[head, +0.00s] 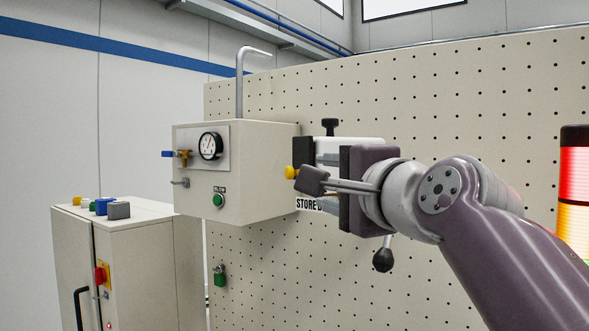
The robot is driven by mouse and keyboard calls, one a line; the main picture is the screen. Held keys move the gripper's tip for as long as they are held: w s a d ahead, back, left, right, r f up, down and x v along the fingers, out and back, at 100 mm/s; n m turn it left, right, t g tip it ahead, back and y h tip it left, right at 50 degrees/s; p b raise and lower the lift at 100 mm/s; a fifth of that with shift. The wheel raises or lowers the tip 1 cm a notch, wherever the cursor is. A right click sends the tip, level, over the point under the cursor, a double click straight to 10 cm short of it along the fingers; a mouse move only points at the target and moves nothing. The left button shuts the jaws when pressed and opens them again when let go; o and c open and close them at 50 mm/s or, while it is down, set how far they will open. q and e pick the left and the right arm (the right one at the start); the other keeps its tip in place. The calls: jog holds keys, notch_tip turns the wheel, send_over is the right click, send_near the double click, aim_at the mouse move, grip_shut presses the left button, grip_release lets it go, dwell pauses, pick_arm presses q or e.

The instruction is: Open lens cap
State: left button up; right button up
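No lens cap can be made out for certain. The gripper comes in from the right and points left. A small yellow part (290,172) shows just left of the pad. My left gripper is not in view.
A beige box (260,150) with a gauge (210,146) and green button is left of my gripper, before the pegboard (480,100). A black ball-ended lever (383,260) hangs below my wrist. A cabinet (130,240) stands lower left, a lit signal tower (575,190) right.

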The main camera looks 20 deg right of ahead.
aim_at(292, 174)
jog(key=w+p, duration=0.1)
jog(key=w, duration=0.3)
jog(key=w+a+p, duration=0.1)
jog(key=w+p, duration=0.1)
jog(key=w, duration=0.2)
jog(key=w+p, duration=0.2)
jog(key=w, duration=0.2)
jog(key=shift+w+a+r, duration=0.15)
jog(key=shift+a, duration=0.05)
jog(key=shift+w, duration=0.4)
grip_shut()
